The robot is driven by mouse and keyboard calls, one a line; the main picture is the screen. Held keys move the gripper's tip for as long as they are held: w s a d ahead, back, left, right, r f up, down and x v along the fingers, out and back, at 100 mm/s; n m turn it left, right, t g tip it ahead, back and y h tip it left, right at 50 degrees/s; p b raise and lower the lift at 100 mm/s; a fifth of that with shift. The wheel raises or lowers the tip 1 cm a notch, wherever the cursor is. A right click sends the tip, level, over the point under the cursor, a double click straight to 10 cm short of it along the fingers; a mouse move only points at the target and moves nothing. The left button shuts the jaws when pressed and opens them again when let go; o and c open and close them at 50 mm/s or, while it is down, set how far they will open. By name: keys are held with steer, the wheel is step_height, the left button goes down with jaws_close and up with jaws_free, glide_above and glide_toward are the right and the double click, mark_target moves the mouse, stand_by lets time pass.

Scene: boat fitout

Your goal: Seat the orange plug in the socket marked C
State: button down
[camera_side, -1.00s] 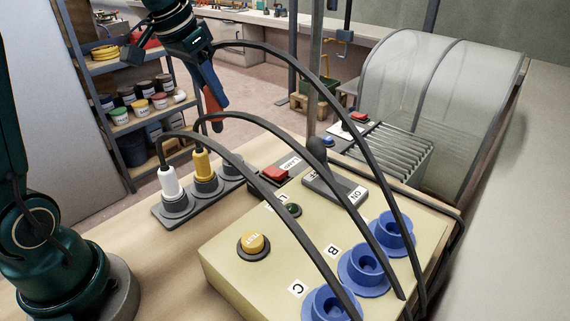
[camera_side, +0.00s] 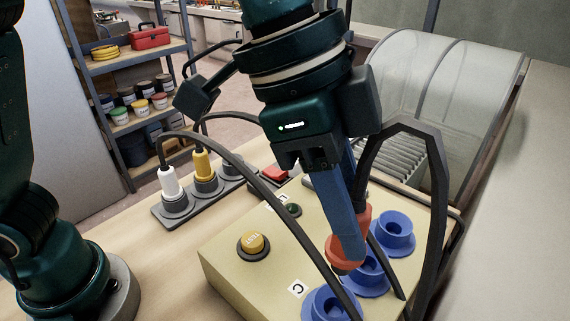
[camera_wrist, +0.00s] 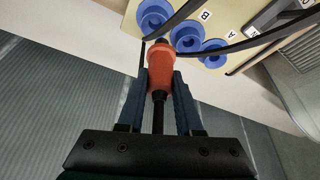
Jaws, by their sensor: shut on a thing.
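My gripper (camera_side: 349,240) is shut on the orange plug (camera_side: 338,252) and holds it over the panel box (camera_side: 225,262). In the side view the plug's lower end overlaps the socket beside label B (camera_side: 368,262); I cannot tell how high it is above it. The socket marked C (camera_side: 327,304) is nearer the camera, by its C label (camera_side: 298,289), partly crossed by a cable. In the wrist view the plug (camera_wrist: 160,68) sits between the fingers, and its front end is near the blue sockets. A third blue socket (camera_side: 397,228) is further back.
Black cables arch over the box, one (camera_side: 262,195) crossing in front of socket C. A yellow TEST button (camera_side: 252,243) is on the box. A grey holder strip (camera_side: 176,212) carries a white plug (camera_side: 169,181) and a yellow plug (camera_side: 202,165). A clear curved cover (camera_side: 460,110) stands behind.

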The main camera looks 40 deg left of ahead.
mark_target(331, 254)
steer(key=shift+s+d+f+m, duration=0.15)
steer(key=shift+s+d+m, duration=0.15)
steer(key=shift+s+d, duration=0.25)
steer(key=shift+a+f, duration=0.1)
steer(key=shift+f, duration=1.25)
steer(key=shift+f, duration=2.15)
stand_by(0.4)
steer(key=c, duration=0.5)
jaws_free()
steer(key=shift+v, duration=2.6)
steer(key=shift+w, duration=0.1)
